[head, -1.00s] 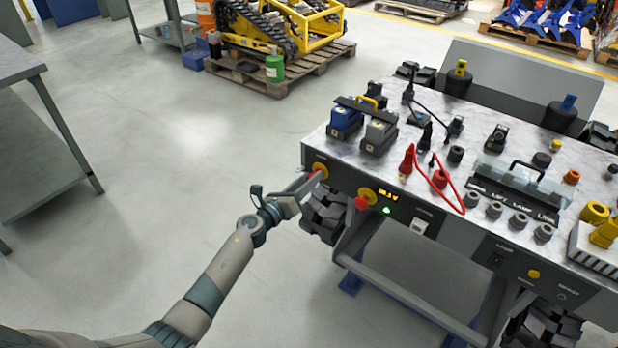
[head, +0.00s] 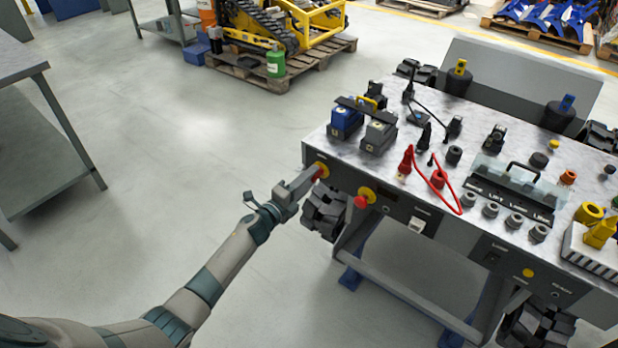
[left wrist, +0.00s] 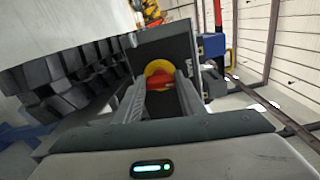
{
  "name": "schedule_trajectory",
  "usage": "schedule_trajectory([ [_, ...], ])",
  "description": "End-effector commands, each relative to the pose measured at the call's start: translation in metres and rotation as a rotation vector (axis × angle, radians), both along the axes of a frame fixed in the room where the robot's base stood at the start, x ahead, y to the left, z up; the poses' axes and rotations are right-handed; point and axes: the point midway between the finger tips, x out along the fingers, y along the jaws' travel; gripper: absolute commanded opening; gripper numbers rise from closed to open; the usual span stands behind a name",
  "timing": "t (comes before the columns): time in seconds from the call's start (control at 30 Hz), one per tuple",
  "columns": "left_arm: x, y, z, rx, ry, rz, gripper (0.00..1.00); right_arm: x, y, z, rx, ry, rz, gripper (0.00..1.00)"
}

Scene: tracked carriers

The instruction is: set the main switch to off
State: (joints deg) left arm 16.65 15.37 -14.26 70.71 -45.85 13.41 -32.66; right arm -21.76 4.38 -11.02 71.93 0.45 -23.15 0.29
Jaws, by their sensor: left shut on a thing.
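The main switch (head: 322,168) is a red handle on a round yellow plate at the left end of the carrier's dark front panel. My left gripper (head: 313,177) reaches it from the left and is shut on the red handle. In the left wrist view, the yellow plate and red handle of the main switch (left wrist: 159,70) sit between the two fingers of my left gripper (left wrist: 162,92). The fingers partly hide the handle, so its exact angle is hard to read. The panel display (head: 390,197) is dark. My right gripper is out of view.
A red mushroom button (head: 361,202) on a yellow plate is just right of the switch. The carrier's top (head: 335,150) holds batteries, plugs and a red cable. A black track (head: 325,212) lies below the switch. Floor to the left is open, up to a grey table (head: 60,130).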

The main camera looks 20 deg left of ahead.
Motion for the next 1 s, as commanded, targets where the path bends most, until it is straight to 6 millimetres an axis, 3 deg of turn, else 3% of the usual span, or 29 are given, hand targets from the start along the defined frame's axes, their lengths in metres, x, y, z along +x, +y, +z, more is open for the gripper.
schedule_trajectory([
  [0.3, -0.0005, 0.0003, -0.0016, -0.099, 0.038, 0.000, 0.14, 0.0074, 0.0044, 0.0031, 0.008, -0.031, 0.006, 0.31],
  [0.7, -0.0006, 0.0003, -0.0020, -0.106, 0.041, 0.000, 0.14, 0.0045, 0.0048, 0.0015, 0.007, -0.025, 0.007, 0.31],
  [0.73, -0.0006, 0.0003, -0.0020, -0.106, 0.041, 0.000, 0.38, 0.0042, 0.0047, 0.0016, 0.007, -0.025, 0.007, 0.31],
  [0.8, -0.0007, 0.0003, -0.0019, -0.106, 0.040, 0.000, 0.55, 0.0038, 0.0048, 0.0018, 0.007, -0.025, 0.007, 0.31],
  [1.0, -0.0003, 0.0003, -0.0012, -0.106, 0.040, 0.000, 0.55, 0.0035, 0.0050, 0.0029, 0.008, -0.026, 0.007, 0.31],
])
